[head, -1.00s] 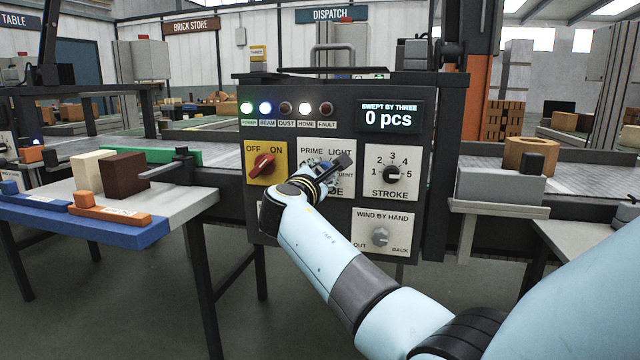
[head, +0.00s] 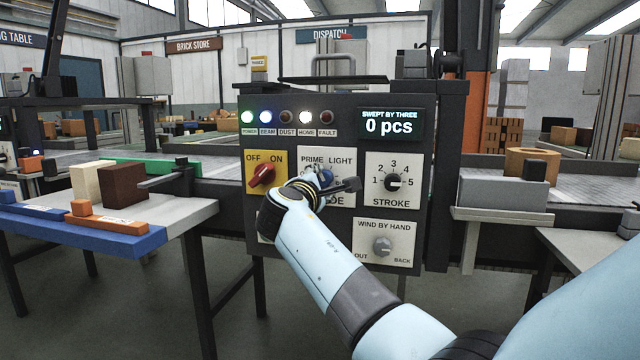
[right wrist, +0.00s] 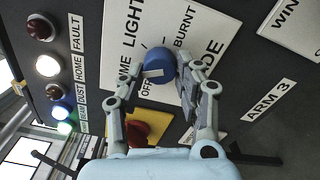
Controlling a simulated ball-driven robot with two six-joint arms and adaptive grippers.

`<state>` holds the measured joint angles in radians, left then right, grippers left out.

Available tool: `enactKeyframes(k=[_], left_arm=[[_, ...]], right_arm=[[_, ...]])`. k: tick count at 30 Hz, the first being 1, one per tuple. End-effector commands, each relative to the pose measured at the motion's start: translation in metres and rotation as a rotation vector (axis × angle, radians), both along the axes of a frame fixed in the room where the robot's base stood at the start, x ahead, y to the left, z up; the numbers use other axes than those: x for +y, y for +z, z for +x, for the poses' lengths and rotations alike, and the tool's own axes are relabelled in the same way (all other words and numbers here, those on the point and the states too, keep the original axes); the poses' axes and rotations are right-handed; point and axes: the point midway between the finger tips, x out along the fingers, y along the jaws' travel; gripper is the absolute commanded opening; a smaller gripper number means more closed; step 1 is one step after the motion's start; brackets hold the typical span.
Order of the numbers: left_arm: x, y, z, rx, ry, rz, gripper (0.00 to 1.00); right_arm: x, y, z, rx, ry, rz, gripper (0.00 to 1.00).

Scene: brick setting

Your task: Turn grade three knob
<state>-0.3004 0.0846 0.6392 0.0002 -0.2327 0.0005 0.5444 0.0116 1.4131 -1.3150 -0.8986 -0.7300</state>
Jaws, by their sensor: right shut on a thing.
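The mode panel on the control box has a white plate (head: 344,156) marked PRIME and LIGHT; BURNT and OFF also show in the right wrist view. Its round blue knob (right wrist: 160,75) bears a pale pointer mark, at the side near OFF. In the head view the knob (head: 325,177) is mostly hidden behind my gripper. My right gripper (head: 336,185) is shut on the knob; in the right wrist view its two fingers (right wrist: 170,70) lie on either side of it. My left gripper is in neither view.
A yellow OFF/ON plate with a red switch (head: 262,176) is left of the knob. The STROKE dial (head: 393,182) is at right, with the WIND BY HAND knob (head: 382,246) below. Indicator lamps (head: 286,117) and a display (head: 389,123) reading 0 pcs are above.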

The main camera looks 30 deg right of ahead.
Motion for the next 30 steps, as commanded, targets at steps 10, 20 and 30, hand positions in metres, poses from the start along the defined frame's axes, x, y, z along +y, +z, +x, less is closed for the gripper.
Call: enactKeyframes(k=[10, 20, 30], left_arm=[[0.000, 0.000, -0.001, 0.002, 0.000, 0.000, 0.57], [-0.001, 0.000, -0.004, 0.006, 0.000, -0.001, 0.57], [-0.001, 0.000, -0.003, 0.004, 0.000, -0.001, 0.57]], right_arm=[[0.000, -0.002, 0.000, 0.003, -0.001, 0.001, 0.54], [0.003, -0.001, -0.002, 0.002, 0.001, 0.000, 0.57], [0.044, -0.002, -0.037, 0.002, 0.000, 0.004, 0.57]])
